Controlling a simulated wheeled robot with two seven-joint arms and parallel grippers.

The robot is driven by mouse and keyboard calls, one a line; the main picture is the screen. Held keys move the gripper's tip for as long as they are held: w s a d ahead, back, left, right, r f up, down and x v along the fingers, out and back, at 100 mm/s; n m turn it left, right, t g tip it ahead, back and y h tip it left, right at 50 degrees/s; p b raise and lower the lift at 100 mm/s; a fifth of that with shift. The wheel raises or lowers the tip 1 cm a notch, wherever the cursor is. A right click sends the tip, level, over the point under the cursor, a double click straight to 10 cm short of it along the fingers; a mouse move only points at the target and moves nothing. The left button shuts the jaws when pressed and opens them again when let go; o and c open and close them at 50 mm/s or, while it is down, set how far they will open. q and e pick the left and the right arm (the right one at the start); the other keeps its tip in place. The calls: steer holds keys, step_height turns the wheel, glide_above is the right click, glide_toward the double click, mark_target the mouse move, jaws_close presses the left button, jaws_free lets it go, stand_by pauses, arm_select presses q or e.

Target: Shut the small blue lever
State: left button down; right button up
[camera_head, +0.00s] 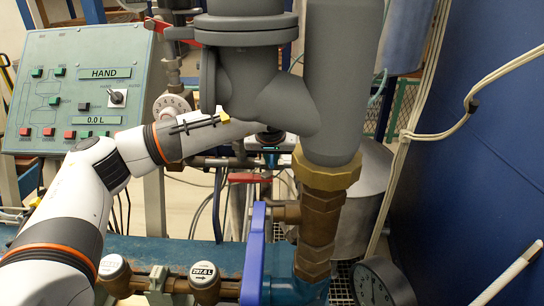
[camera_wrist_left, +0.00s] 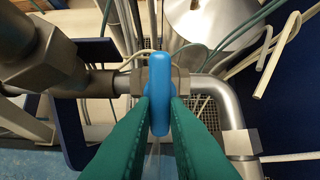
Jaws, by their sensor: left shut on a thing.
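A small blue lever (camera_wrist_left: 159,75) stands lengthwise in the middle of the left wrist view, in front of a metal pipe fitting. The two green fingers of my left gripper (camera_wrist_left: 159,112) are closed on its lower part, one on each side. In the head view my left arm reaches in from the left, and its wrist passes behind the thick grey pipe body. The gripper's fingertips and the small lever are mostly hidden there. My right gripper is in neither view.
A larger blue handle (camera_head: 253,255) stands upright beside a brass valve (camera_head: 318,215) in front. The grey pipe body (camera_head: 250,80) blocks the centre. A green control panel (camera_head: 75,88) is at left, a blue wall (camera_head: 480,150) at right. A silver elbow pipe (camera_wrist_left: 228,100) runs right of the lever.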

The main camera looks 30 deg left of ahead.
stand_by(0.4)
arm_select(q)
steer(key=c, duration=1.4)
jaws_free()
steer(key=shift+c, duration=0.2)
steer(key=b+v, duration=0.2)
steer(key=v, duration=1)
